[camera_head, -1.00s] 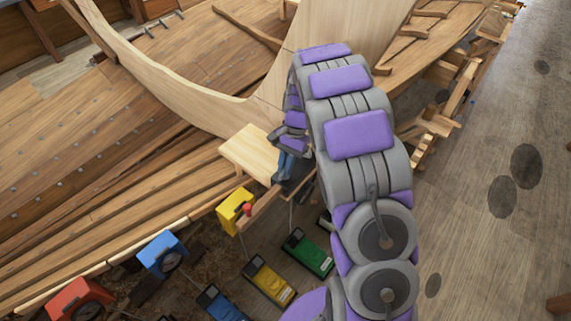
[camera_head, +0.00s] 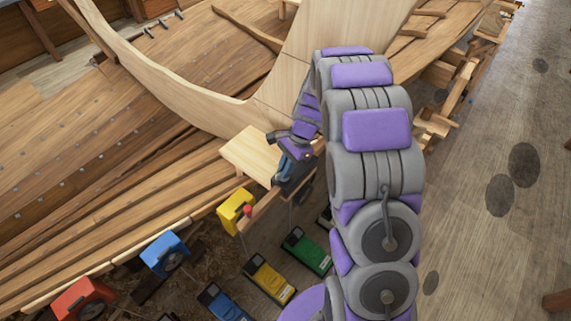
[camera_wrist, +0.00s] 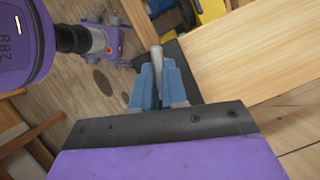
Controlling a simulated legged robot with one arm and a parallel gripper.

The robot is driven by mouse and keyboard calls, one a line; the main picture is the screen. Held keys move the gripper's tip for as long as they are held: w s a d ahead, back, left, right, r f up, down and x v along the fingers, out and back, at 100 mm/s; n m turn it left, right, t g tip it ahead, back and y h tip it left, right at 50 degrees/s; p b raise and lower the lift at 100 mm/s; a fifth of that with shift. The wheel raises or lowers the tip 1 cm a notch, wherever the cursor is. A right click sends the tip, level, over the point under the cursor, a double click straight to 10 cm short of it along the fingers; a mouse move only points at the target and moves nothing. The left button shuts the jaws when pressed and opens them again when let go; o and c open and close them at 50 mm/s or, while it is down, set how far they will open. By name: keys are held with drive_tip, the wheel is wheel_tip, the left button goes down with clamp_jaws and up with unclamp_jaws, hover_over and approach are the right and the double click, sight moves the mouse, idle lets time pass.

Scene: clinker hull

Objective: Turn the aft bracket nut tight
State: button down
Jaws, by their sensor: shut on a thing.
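In the wrist view my gripper (camera_wrist: 160,84) has its blue fingers closed around a pale grey rod-like piece (camera_wrist: 156,57). A dark flat plate (camera_wrist: 182,72) lies just beyond the fingers, against the edge of a pale wooden board (camera_wrist: 245,55). In the head view my gripper (camera_head: 290,180) is beside the right end of the same board (camera_head: 250,152), largely hidden by my own wrist. I cannot make out the aft bracket nut itself; the fingers and wrist cover that spot.
The planked hull (camera_head: 90,150) fills the left. Yellow (camera_head: 232,208), blue (camera_head: 163,252) and red (camera_head: 82,298) blocks line its lower edge. Green (camera_head: 306,250) and yellow (camera_head: 267,278) cases lie on the floor below.

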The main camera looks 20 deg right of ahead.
drive_tip(key=shift+r+m+t+p, duration=0.1)
drive_tip(key=shift+m+t+p, duration=0.55)
drive_tip(key=shift+m, duration=0.75)
drive_tip(key=c, duration=1.2)
unclamp_jaws()
drive_tip(key=shift+o, duration=0.2)
drive_tip(key=b+v, duration=0.1)
drive_tip(key=v, duration=1.6)
drive_tip(key=shift+w, duration=0.2)
